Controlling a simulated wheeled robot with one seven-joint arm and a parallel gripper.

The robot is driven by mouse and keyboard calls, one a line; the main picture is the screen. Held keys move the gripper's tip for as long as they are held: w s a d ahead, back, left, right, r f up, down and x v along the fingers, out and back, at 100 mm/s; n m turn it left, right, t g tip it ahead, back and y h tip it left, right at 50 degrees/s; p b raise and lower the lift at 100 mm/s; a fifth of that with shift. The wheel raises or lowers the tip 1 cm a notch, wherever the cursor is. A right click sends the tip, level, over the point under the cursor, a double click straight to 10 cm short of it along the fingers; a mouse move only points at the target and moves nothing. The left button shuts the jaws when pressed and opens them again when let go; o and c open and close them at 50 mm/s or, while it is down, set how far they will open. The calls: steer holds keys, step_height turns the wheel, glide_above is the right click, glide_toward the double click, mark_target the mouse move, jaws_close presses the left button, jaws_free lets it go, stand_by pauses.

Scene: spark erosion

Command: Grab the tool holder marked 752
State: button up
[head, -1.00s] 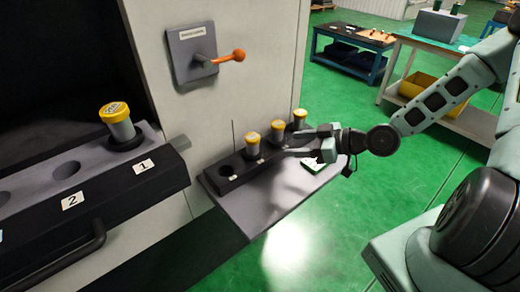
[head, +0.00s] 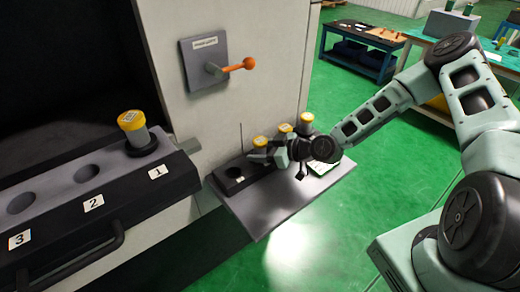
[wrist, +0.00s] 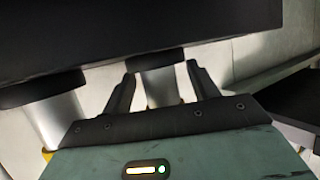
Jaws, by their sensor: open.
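Three yellow-capped tool holders stand in a dark rack on the side shelf: a left one (head: 260,141), a middle one (head: 285,128) and a right one (head: 306,118). A further tool holder (head: 131,121) stands in slot 1 of the machine's rack. I cannot read 752 on any cap. My gripper (head: 264,156) is low at the side rack, by the left holder, partly hiding the holders' bodies. In the wrist view my gripper (wrist: 162,88) is open, with a finger on each side of a grey holder body (wrist: 160,86). Another holder (wrist: 55,118) shows to its left.
The side rack (head: 230,178) has an empty hole at its left end. The machine wall with an orange-knobbed lever (head: 240,66) rises behind. Slots 2 and 3 of the machine rack (head: 75,205) are empty.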

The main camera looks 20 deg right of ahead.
steer(key=shift+x, duration=1)
jaws_close()
